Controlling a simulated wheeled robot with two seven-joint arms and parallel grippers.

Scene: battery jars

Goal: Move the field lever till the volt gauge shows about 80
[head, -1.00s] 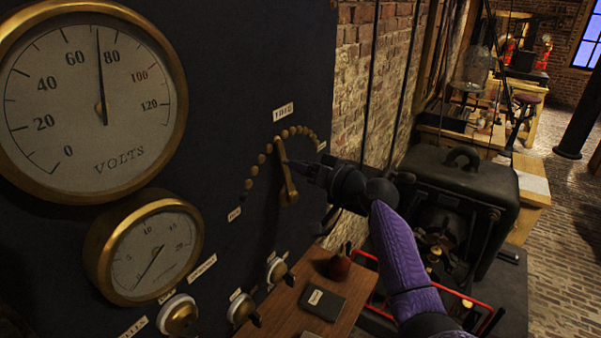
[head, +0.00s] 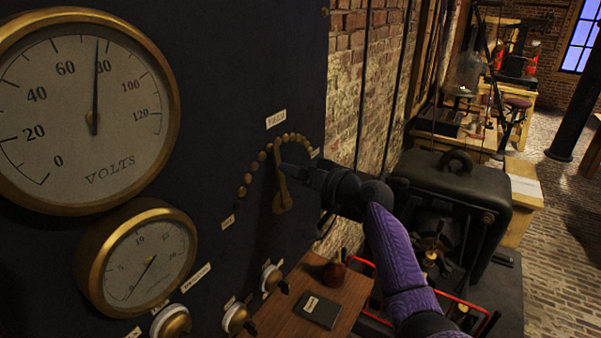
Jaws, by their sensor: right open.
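The volt gauge (head: 60,130) is a large brass-rimmed dial at the upper left. Its needle points almost straight up, overlapping the left edge of the 80 figure, so it reads just under 80. The brass field lever (head: 281,190) stands nearly upright on the dark panel, its upper end by an arc of brass studs (head: 249,178) under a small label (head: 276,119). My right gripper (head: 290,168) is open, its fingertips at the lever's right side; whether they touch it I cannot tell. My left gripper is not in view.
A smaller brass gauge (head: 140,262) and several knobs (head: 237,318) sit lower on the panel. A wooden shelf (head: 300,275) below the lever holds a dark book (head: 319,310). A black machine (head: 455,190) stands right of the brick wall.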

